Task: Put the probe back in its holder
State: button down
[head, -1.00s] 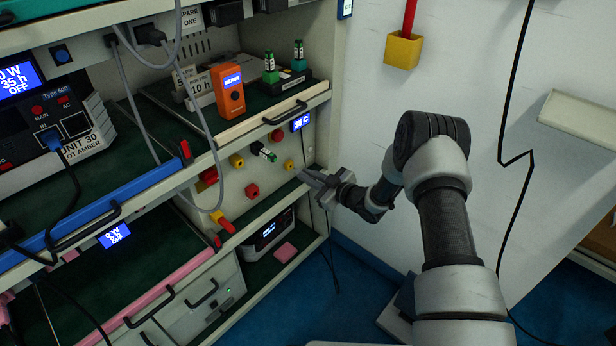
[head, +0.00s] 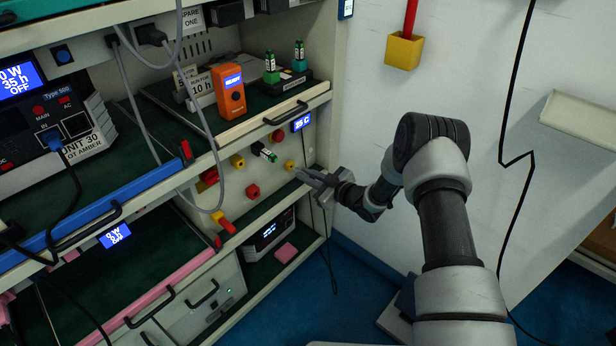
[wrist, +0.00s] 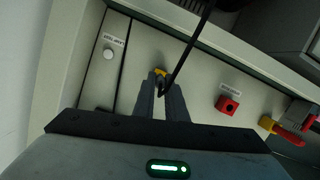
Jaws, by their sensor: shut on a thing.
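My gripper (wrist: 162,90) is shut on the end of a thin black cable (wrist: 187,55). The probe itself is small and mostly hidden between the fingers. A yellow fitting (wrist: 160,71) on the pale panel lies just beyond the fingertips in the wrist view; I cannot tell whether the probe touches it. In the head view my gripper (head: 306,176) is at the right end of the panel, close to the yellow round fitting (head: 289,165). No part is clearly labelled as the probe's holder. The cable hangs below the 25 C display (head: 301,122).
A green-and-black piece (head: 263,152) juts from the panel left of my gripper. A red button (wrist: 228,105) and a red-and-yellow handle (wrist: 285,130) are to the right in the wrist view. A shelf with an orange meter (head: 231,96) is above.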

jog(key=shift+x, duration=0.85)
jog(key=c, duration=1.7)
grip_release()
jog(key=shift+a+r, duration=0.1)
jog(key=shift+r, duration=0.1)
